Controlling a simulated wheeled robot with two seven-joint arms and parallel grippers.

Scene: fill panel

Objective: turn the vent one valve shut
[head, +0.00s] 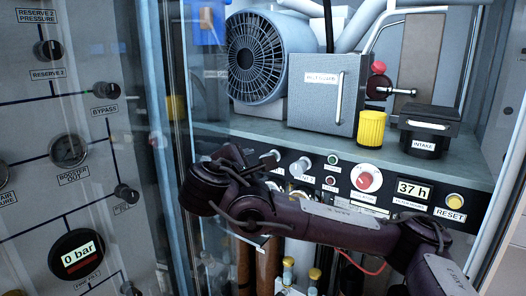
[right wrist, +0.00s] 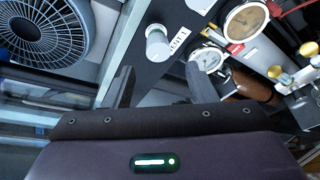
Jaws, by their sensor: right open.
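The vent one valve is a pale round knob (right wrist: 158,43) on the dark panel in the right wrist view, with a white label beside it that appears to read VENT 1. My left gripper is not in view.
A shelf above the panel carries a round fan (head: 256,58), a grey box (head: 325,90), a yellow knob (head: 371,128) and a black intake box (head: 430,130). A red knob (head: 366,181) and RESET button (head: 454,201) sit to the right. A glass door edge stands left.

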